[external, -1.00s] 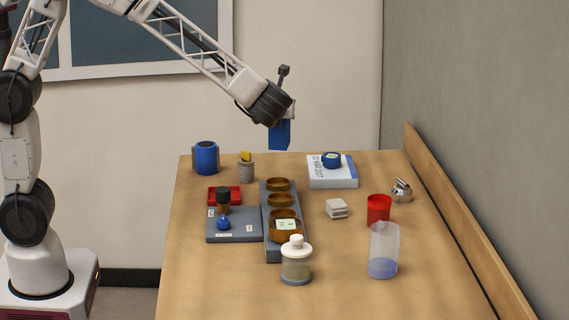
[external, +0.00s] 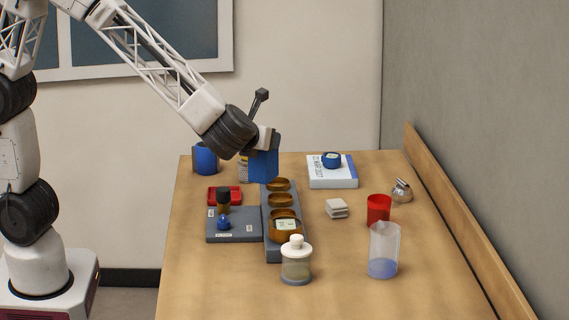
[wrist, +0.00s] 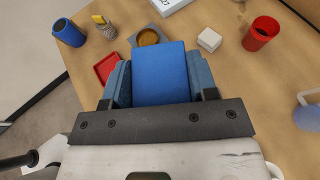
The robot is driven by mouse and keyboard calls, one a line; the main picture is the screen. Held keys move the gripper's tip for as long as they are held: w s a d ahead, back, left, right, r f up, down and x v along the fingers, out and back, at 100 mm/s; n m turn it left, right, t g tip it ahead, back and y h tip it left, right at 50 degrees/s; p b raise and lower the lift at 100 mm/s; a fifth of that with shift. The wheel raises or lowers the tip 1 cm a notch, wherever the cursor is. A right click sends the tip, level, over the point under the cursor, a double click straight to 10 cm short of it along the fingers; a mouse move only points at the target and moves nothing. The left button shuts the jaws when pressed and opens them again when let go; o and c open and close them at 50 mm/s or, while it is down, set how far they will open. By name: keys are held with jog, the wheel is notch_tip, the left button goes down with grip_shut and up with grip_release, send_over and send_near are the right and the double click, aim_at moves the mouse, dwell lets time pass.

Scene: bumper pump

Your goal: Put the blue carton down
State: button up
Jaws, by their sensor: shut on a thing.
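In the wrist view the blue carton (wrist: 160,72) fills the space between the two fingers. My gripper (wrist: 160,85) is shut on it. It also shows in the external view (external: 266,146), where the fingers are partly hidden. The wooden table (external: 330,265) lies below. A gap between carton and table cannot be measured, but the carton looks raised.
A grey tray (external: 270,222) holds several amber dishes. A blue mug (external: 205,159), red tray (external: 225,196), grey board (external: 247,231), glass jar (external: 296,265), clear beaker (external: 384,245), red cup (external: 378,208), white blocks (external: 337,208) and book (external: 332,180) stand around. Bare table lies front right.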

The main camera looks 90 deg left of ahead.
jog(key=s+d+m+t+h, duration=0.25)
jog(key=s+d, duration=0.75)
jog(key=d, duration=0.6)
notch_tip(320, 180, down, 7)
jog(key=shift+s+a+m, duration=0.15)
jog(key=shift+m, duration=0.2)
jog(key=shift+f+y, duration=0.1)
jog(key=shift+y, duration=0.15)
jog(key=shift+f, duration=2)
jog(key=shift+f, duration=2)
jog(key=o, duration=1)
jog(key=shift+f, duration=0.15)
